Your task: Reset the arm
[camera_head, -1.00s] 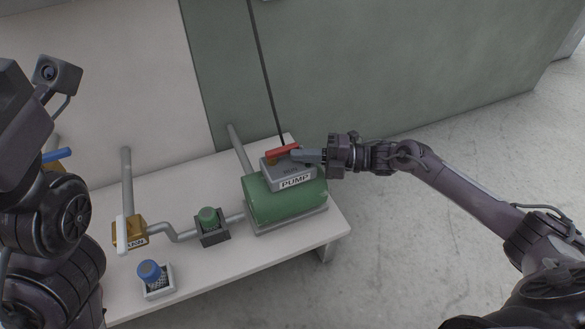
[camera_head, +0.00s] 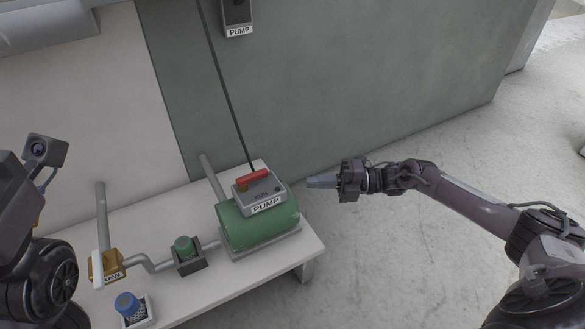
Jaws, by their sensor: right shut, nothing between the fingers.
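My right gripper (camera_head: 322,181) is shut and empty, held in the air to the right of the pump. The green pump (camera_head: 258,227) stands on the right end of the white bench, with a grey box labelled PUMP (camera_head: 262,199) on top. A red lever (camera_head: 253,179) lies across the top of that box. The gripper is apart from both the box and the lever. My left arm shows at the left edge, but its gripper is out of view.
The white bench (camera_head: 215,284) also holds a brass valve (camera_head: 105,265) with a white handle, a green-capped filter (camera_head: 185,248) and a blue-capped one (camera_head: 127,304). A PUMP wall box (camera_head: 238,14) hangs above. Floor at right is clear.

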